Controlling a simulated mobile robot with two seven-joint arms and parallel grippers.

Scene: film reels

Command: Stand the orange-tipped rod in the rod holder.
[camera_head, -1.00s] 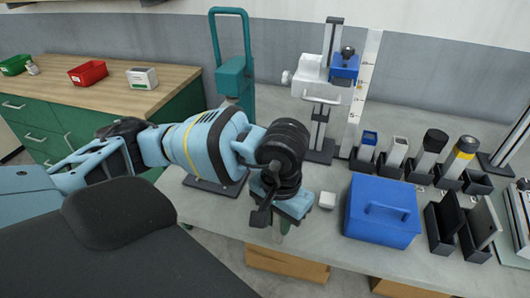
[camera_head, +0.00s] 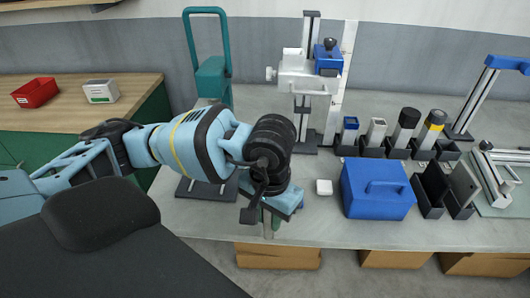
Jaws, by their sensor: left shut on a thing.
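My left gripper (camera_head: 269,222) points down near the front edge of the grey table, left of the blue box. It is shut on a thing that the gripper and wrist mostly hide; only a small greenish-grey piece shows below. I cannot tell from this view whether it is the rod. No orange tip is visible. I cannot make out which thing is the rod holder. My right gripper is not in view.
A blue lidded box (camera_head: 377,195) and a small white block (camera_head: 324,187) are right of my gripper. Several black holders with upright pieces, including a yellow-banded cylinder (camera_head: 431,130), stand behind. A white-and-blue stand (camera_head: 308,80) and a teal frame (camera_head: 211,75) are at the back.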

